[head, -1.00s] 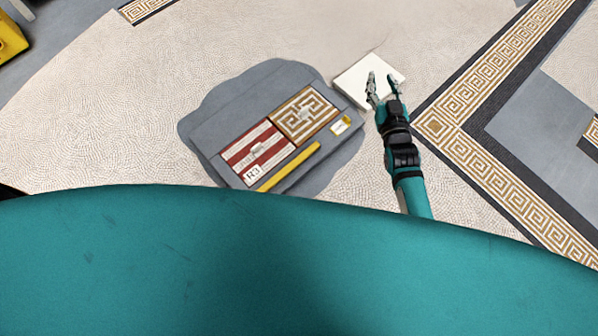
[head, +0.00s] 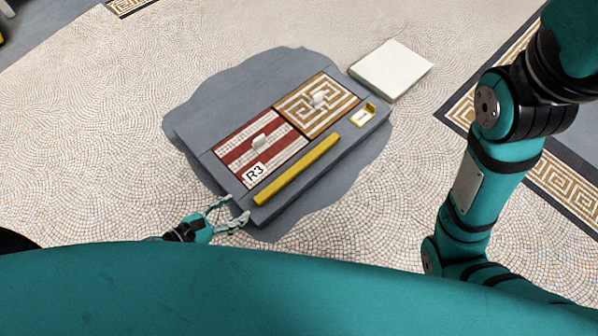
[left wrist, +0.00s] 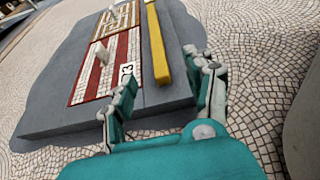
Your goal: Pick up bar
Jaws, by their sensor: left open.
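The yellow bar (head: 298,170) lies along the front edge of a grey slab (head: 205,110) on the floor. My left gripper (head: 231,213) is at the slab's near corner in the head view, left of and below the bar's near end. Its fingers are open, with nothing between them. In the left wrist view, the bar (left wrist: 157,45) lies beyond the fingertips, and the open left gripper (left wrist: 165,80) faces the slab. My right arm shows at the right of the head view, but its gripper is out of view.
A red-and-white panel marked R3 (head: 235,150) and a gold maze-pattern panel (head: 300,118) lie on the slab, each with a pale handle. A small yellow piece with a white label (head: 362,115) is beside them. A white block (head: 392,70) stands at upper right. Mosaic floor surrounds the slab.

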